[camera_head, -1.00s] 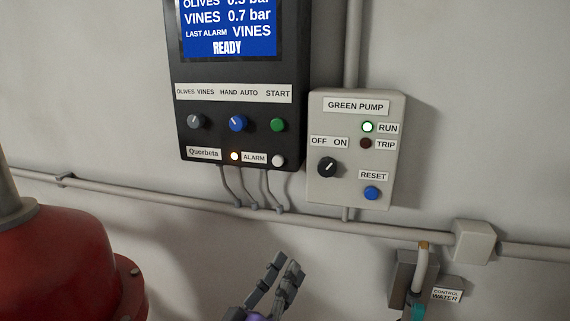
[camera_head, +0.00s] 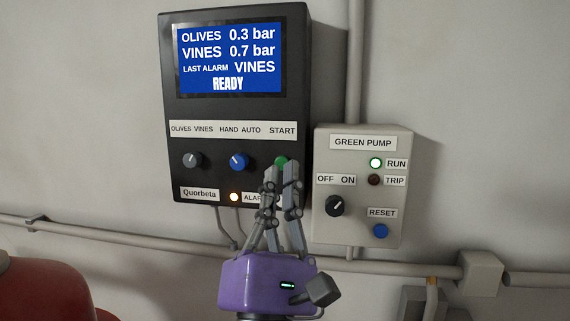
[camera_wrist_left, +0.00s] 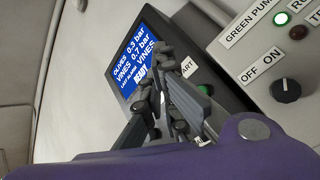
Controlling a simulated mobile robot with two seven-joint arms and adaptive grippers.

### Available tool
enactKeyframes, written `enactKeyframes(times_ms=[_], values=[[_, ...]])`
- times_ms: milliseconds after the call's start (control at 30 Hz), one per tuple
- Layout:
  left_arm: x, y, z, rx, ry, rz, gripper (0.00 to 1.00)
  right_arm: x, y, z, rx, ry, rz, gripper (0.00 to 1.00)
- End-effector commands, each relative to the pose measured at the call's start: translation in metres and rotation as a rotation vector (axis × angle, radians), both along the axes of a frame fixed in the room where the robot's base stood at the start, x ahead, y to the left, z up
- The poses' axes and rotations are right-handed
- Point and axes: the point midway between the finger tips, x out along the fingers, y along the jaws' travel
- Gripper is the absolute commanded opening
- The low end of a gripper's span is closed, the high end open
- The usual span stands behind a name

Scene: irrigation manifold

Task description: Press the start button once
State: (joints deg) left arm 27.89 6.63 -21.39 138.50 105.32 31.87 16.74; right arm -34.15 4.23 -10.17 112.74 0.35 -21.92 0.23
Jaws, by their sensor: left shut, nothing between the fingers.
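The green start button (camera_head: 281,162) is on the black controller (camera_head: 240,107), under the START label (camera_head: 282,131). My left gripper (camera_head: 281,170) is shut and empty, its fingertips just below and partly over the button in the head view. Whether they touch it, I cannot tell. In the left wrist view the green button (camera_wrist_left: 205,89) shows beside the fingers (camera_wrist_left: 172,70), partly hidden. The screen (camera_head: 229,57) reads olives 0.3 bar, vines 0.7 bar, last alarm vines, READY. My right gripper is not in view.
A blue HAND/AUTO knob (camera_head: 239,161) and a grey OLIVES/VINES knob (camera_head: 193,160) sit left of the button. The green pump box (camera_head: 362,185) is close on the right, RUN lamp (camera_head: 375,163) lit. A pipe (camera_head: 400,267) runs below.

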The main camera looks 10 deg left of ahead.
Motion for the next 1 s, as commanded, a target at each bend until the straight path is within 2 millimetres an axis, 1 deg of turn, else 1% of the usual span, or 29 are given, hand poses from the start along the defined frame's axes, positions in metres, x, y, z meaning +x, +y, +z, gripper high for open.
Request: enactKeyframes(times_ms=[200, 333, 467, 567, 733, 867, 1000], values=[[0.000, 0.001, 0.000, -0.003, 0.000, 0.001, 0.00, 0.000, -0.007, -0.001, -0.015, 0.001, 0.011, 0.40], [0.001, 0.001, 0.000, -0.003, 0.000, 0.001, 0.00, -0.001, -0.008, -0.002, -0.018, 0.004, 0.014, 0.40], [0.007, 0.000, -0.001, -0.002, 0.001, 0.001, 0.00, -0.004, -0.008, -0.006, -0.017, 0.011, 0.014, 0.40], [0.018, 0.001, -0.002, -0.001, 0.002, 0.003, 0.00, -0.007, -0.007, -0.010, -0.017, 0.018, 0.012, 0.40], [0.042, 0.000, -0.004, -0.001, 0.002, 0.002, 0.00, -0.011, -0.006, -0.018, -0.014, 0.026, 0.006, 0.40], [0.061, 0.000, -0.004, 0.000, 0.002, 0.003, 0.00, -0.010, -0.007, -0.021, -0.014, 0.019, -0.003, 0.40], [0.075, 0.000, -0.001, 0.000, 0.000, 0.002, 0.00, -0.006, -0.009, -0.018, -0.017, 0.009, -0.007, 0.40]])
